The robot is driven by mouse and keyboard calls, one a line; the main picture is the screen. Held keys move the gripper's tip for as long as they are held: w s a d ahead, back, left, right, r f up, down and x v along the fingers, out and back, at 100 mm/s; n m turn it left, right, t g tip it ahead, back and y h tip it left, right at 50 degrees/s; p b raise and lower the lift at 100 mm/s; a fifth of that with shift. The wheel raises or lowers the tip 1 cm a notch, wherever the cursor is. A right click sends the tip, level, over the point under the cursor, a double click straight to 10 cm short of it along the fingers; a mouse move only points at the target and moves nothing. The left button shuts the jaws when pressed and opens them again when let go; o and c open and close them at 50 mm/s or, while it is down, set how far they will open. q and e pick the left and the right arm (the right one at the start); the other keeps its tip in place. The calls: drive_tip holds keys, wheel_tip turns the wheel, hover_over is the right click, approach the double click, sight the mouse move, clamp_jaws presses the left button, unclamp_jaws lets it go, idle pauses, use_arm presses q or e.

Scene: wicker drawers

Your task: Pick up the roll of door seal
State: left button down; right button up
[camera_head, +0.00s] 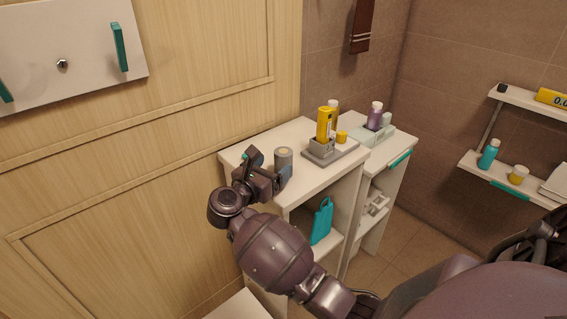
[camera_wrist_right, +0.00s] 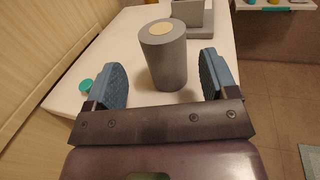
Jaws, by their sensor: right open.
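The roll of door seal, a grey upright cylinder with a tan round core in its top, stands on the white cabinet top near its left end in the head view (camera_head: 284,158). In the right wrist view the roll (camera_wrist_right: 166,62) stands upright between the two blue finger pads, with gaps visible on both sides. My right gripper (camera_head: 270,172) is open at the roll; it also shows in the right wrist view (camera_wrist_right: 162,80). Its fingers partly hide the roll's lower part in the head view. My left gripper is not in view.
A grey tray (camera_head: 340,152) with a yellow bottle (camera_head: 324,124) stands behind the roll. A small teal item (camera_wrist_right: 86,85) lies beside the left finger. A second cabinet with a purple bottle (camera_head: 375,115) stands farther back. The wooden wall (camera_head: 180,130) is close on the left.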

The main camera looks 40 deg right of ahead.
sight(278, 163)
drive_tip(key=x, duration=0.3)
drive_tip(key=shift+s+d, duration=0.2)
drive_tip(key=shift+s, duration=0.05)
drive_tip(key=shift+w+d, duration=0.3)
drive_tip(key=shift+d, duration=0.35)
drive_tip(key=c, duration=1)
drive_tip(key=shift+r, duration=0.1)
